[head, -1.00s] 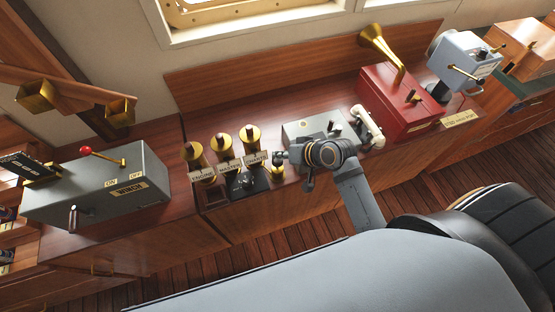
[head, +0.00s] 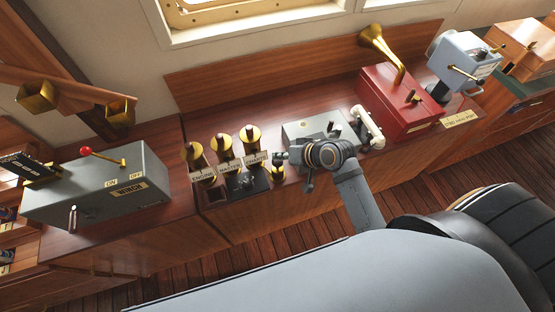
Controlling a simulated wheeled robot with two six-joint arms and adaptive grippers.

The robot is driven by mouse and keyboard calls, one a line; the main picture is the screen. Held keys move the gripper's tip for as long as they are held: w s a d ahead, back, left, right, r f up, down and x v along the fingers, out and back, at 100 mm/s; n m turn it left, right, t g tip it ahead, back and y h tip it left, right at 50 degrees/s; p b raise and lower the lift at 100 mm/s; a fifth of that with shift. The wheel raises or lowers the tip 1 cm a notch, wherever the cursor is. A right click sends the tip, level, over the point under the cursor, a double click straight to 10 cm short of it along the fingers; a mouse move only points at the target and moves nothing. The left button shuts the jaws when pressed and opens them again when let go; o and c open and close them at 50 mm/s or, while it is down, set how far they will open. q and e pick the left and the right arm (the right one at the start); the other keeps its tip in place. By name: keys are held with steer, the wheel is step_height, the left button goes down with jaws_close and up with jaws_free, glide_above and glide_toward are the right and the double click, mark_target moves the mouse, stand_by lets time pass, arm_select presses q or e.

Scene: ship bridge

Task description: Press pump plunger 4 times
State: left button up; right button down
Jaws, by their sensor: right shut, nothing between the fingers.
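A small brass fitting (head: 277,173), probably the pump plunger, stands at the right end of a black-based unit (head: 246,184) on the wooden console. My right gripper (head: 281,157) is shut and empty, with its tip over the top of this brass fitting. From this angle I cannot tell whether the tip touches it. The gripper and wrist hide part of the console just to the right. My left gripper is not in view.
Brass cylinders (head: 223,147) with name plates stand just behind and left. A grey panel box (head: 300,128) and a white handset (head: 368,127) lie close behind my wrist. A red box (head: 392,107) with a brass horn stands right. A grey winch box (head: 100,187) stands left.

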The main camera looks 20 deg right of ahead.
mark_target(279, 162)
steer(key=shift+f, duration=0.25)
steer(key=shift+f+b, duration=0.6)
steer(key=shift+f, duration=1)
stand_by(1.2)
steer(key=shift+r, duration=0.1)
steer(key=shift+r+p, duration=1.95)
steer(key=shift+p, duration=0.45)
step_height(279, 162, up, 5)
steer(key=p, duration=0.5)
steer(key=shift+p, duration=0.35)
stand_by(0.4)
